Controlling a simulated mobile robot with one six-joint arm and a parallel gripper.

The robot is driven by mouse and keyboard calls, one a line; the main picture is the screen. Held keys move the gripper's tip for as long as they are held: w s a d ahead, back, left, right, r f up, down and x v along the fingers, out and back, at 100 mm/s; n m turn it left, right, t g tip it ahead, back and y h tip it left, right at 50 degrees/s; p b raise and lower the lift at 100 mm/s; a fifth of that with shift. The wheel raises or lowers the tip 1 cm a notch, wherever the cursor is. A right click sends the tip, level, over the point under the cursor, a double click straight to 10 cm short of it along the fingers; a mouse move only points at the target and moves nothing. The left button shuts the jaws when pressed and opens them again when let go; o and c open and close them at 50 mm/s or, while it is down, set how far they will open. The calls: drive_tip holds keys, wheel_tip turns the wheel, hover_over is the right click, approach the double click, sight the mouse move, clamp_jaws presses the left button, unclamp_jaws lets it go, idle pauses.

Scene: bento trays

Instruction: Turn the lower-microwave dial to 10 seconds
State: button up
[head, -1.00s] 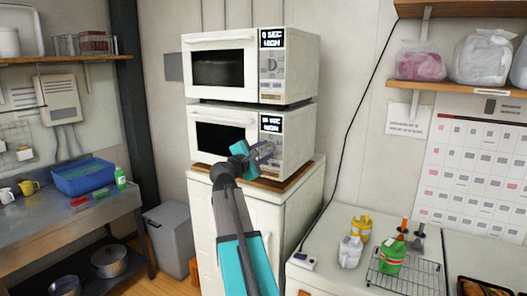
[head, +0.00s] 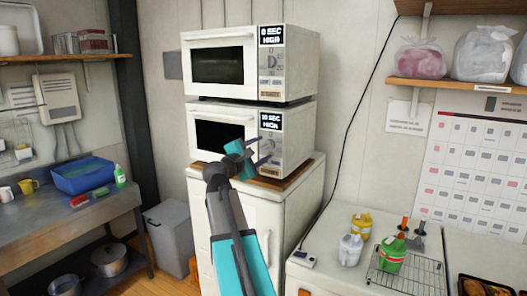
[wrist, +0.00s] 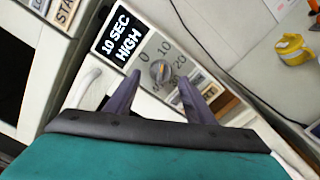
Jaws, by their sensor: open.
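The lower microwave (head: 215,133) is white, with a black window and a control panel on its right. Its display (head: 271,122) reads 10 SEC HIGH, and the display also reads so in the wrist view (wrist: 119,37). The small grey dial (wrist: 159,70) has an orange mark; numbers 0, 10 and 20 are printed around it. My gripper (head: 264,150) is open in front of the panel. In the wrist view its two dark fingers (wrist: 160,84) are spread, with the dial just beyond and between the tips. No contact with the dial is visible.
The upper microwave (head: 219,41) sits on the lower one and shows 0 SEC HIGH. Both stand on a white cabinet (head: 270,205). A counter to the right holds bottles (head: 350,250) and a wire rack (head: 410,280). A black cable (head: 348,130) hangs on the wall.

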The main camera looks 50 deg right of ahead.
drive_tip(key=b+v, duration=0.3)
drive_tip(key=v, duration=0.8)
idle(0.3)
